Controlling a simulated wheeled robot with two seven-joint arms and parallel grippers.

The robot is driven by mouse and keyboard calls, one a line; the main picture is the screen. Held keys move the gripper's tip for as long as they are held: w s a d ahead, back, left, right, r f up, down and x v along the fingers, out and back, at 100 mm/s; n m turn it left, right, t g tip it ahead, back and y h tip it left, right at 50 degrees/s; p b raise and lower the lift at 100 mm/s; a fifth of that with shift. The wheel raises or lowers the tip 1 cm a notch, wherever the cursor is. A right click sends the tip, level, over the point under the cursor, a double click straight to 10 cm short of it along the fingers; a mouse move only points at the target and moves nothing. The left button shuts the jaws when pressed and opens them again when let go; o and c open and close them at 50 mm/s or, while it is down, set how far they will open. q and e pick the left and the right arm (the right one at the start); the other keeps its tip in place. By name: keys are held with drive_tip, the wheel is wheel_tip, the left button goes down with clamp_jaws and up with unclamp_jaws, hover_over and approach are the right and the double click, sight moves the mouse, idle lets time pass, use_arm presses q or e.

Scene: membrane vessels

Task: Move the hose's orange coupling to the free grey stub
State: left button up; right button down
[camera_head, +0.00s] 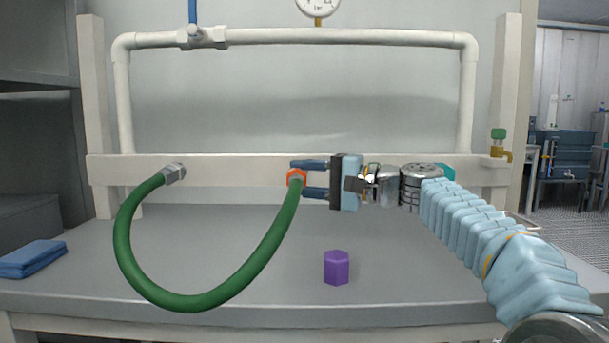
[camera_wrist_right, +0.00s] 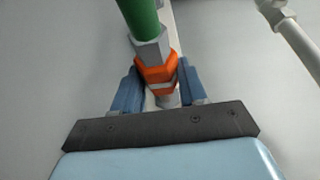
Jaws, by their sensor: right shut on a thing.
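The green hose (camera_head: 190,300) hangs in a U over the table. Its left end meets a grey fitting (camera_head: 174,172) on the white rail. Its right end carries the orange coupling (camera_head: 296,176), also seen in the wrist view (camera_wrist_right: 156,70). My right gripper (camera_head: 302,179) reaches in from the right and is shut on the coupling, one finger on each side; it shows in the wrist view too (camera_wrist_right: 160,76). A short pale grey piece (camera_wrist_right: 166,98) shows just past the coupling; I cannot tell whether it is a stub. No free grey stub shows clearly. My left gripper is out of view.
A purple hexagonal cap (camera_head: 336,267) stands on the grey table (camera_head: 420,280) below the gripper. A folded blue cloth (camera_head: 33,258) lies at the left. White pipework (camera_head: 290,37) with a blue-handled valve runs above the rail (camera_head: 230,170). The table's middle is mostly clear.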

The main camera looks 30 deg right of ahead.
drive_tip(key=shift+w+d, duration=0.3)
drive_tip(key=shift+w, duration=0.2)
drive_tip(key=shift+w+d+p, duration=0.75)
drive_tip(key=shift+w+p, duration=0.05)
drive_tip(key=shift+w, duration=0.25)
idle(0.4)
drive_tip(key=c, duration=0.5)
unclamp_jaws()
drive_tip(key=b+v, duration=0.1)
drive_tip(key=v, duration=1.3)
